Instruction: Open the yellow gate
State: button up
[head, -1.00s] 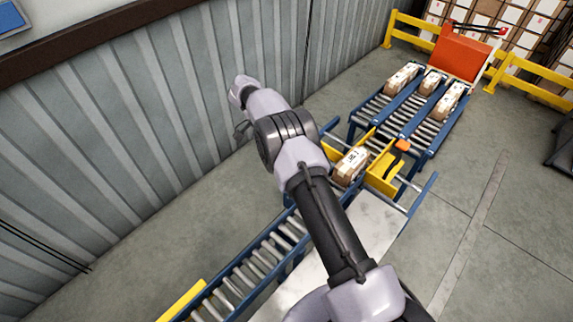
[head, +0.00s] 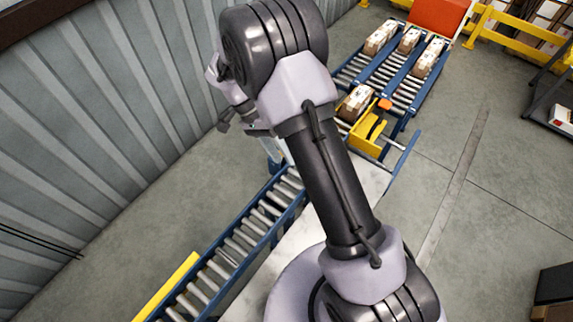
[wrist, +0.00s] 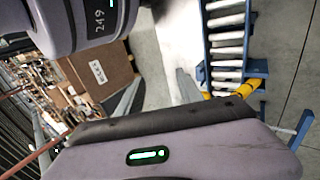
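The yellow gate (head: 368,132) stands across the roller lanes beyond my arm in the head view. An orange handle piece (head: 385,104) sits at its top. A brown carton (head: 355,102) stands just behind and left of the gate, tilted.
Several cartons (head: 408,40) lie on the far roller lanes. The near roller conveyor (head: 235,245) runs to the lower left beside a yellow rail (head: 168,287). Blue frame bars (head: 400,160) flank the gate.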

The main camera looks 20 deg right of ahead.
jog(key=s, duration=0.4)
jog(key=shift+d+r, duration=0.1)
jog(key=shift+r, duration=0.1)
jog(key=shift+w+d+m, duration=0.15)
jog(key=shift+w+m, duration=0.05)
jog(key=shift+m, duration=0.3)
jog(key=c, duration=0.5)
jog(key=d+m+y, duration=0.1)
jog(key=m, duration=0.1)
jog(key=w+d+m+t+y+b, duration=0.1)
jog(key=m, duration=0.2)
jog(key=w+d+r+m+t+y, duration=0.1)
jog(key=m, duration=0.1)
jog(key=shift+w+r, duration=0.1)
jog(key=shift+w, duration=0.15)
grip_shut()
jog(key=w+d+r+m+t+y+b, duration=0.1)
jog(key=w+d+r+m+t+y, duration=0.25)
jog(key=m, duration=0.55)
notch_tip(320, 180, down, 11)
jog(key=d+m+h+b, duration=0.1)
jog(key=h+b, duration=0.1)
jog(key=shift+w+a+r+t, duration=0.2)
jog(key=shift+w+a+r, duration=0.3)
jog(key=shift+w, duration=0.2)
jog(key=shift+w+a+r+t, duration=0.15)
jog(key=shift+w+a+r, duration=0.3)
jog(key=shift+w, duration=0.2)
